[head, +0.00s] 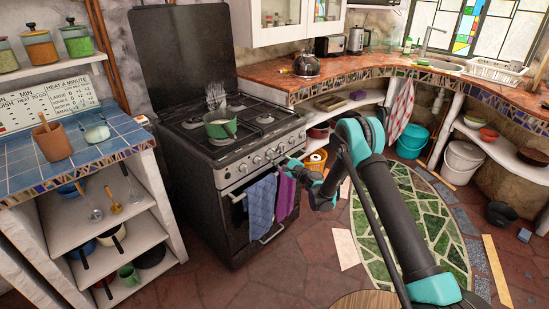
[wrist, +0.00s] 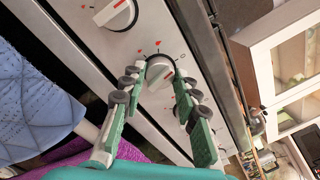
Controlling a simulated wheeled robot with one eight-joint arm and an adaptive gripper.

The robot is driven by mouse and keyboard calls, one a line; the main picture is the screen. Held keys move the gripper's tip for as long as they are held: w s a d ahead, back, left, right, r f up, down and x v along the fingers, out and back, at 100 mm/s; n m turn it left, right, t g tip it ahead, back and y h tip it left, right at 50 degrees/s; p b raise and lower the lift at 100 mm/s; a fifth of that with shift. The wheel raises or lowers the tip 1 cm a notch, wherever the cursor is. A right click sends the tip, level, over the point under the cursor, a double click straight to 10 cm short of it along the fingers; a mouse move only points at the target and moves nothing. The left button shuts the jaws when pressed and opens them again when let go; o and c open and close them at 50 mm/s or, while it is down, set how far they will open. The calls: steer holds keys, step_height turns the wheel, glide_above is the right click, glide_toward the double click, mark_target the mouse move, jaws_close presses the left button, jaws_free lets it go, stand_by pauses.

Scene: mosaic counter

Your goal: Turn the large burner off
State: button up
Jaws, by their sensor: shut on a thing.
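The black and steel stove (head: 213,208) stands left of centre in the head view, with a row of knobs along its front panel. My gripper (head: 284,158) is at the right end of that panel. In the wrist view, my gripper (wrist: 159,88) has its two green fingers on either side of a white knob (wrist: 159,71) and is shut on it. Red marks show on and around this knob. A second white knob (wrist: 115,14) with a red line is at the upper left. I cannot tell which burner the held knob serves.
A green pot (head: 220,125) sits on the stove with wisps of steam above it. Blue (head: 260,207) and purple (head: 286,193) towels hang on the oven handle. A tiled counter (head: 80,153) stands left; a kettle (head: 306,64) is on the right counter.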

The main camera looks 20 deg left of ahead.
steer(key=shift+d+m, duration=0.1)
steer(key=shift+m, duration=1.1)
steer(key=o, duration=1.2)
steer(key=shift+c, duration=0.2)
steer(key=v, duration=0.7)
steer(key=shift+s+d, duration=0.2)
